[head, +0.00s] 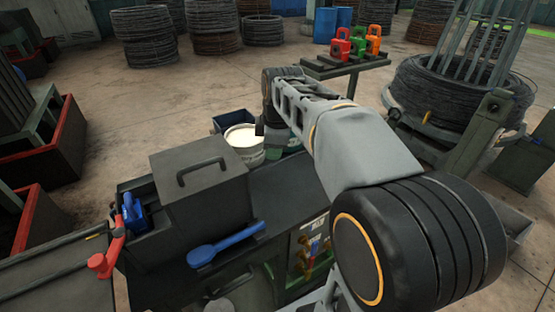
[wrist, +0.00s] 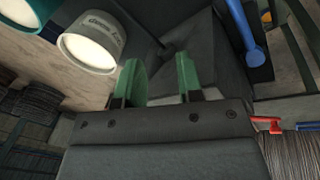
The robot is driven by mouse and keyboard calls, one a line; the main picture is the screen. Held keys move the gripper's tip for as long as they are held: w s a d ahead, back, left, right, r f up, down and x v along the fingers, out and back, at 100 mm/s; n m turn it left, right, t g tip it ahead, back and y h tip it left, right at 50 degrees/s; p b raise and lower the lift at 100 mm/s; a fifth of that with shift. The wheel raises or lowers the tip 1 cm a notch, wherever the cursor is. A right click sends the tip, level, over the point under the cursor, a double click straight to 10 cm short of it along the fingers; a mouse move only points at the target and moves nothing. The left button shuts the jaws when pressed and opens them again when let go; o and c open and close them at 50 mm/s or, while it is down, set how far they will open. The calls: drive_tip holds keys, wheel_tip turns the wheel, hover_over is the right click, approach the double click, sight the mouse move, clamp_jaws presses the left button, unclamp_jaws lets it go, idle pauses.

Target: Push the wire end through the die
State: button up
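My gripper (wrist: 158,75) shows in the wrist view as two green fingers spread apart, with nothing between them. A dark surface lies behind the fingers. In the head view my arm reaches toward the white bucket, and the gripper is mostly hidden behind my wrist. A large coil of dark wire (head: 450,92) sits on an upright-rod stand at the right. I cannot make out a free wire end. I cannot identify the die in either view.
A dark lidded box (head: 200,190), a blue scoop (head: 226,244) and a red handle (head: 103,262) are at the bench. A white bucket (head: 244,143) stands behind, also in the wrist view (wrist: 92,46). Red, green and orange lock-shaped blocks (head: 357,43) stand on a small table.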

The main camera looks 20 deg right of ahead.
drive_tip(key=w+d+r+n, duration=0.2)
drive_tip(key=w+d+n, duration=0.2)
drive_tip(key=w+n, duration=0.1)
drive_tip(key=n, duration=0.1)
approach(275, 163)
drive_tip(key=shift+g, duration=0.3)
drive_tip(key=f, duration=0.2)
drive_tip(key=w+f, duration=0.1)
drive_tip(key=f, duration=0.2)
drive_tip(key=w+f, duration=0.1)
drive_tip(key=f, duration=0.1)
drive_tip(key=shift+w+f, duration=0.1)
drive_tip(key=shift+f, duration=0.3)
drive_tip(key=shift+c, duration=0.4)
clamp_jaws()
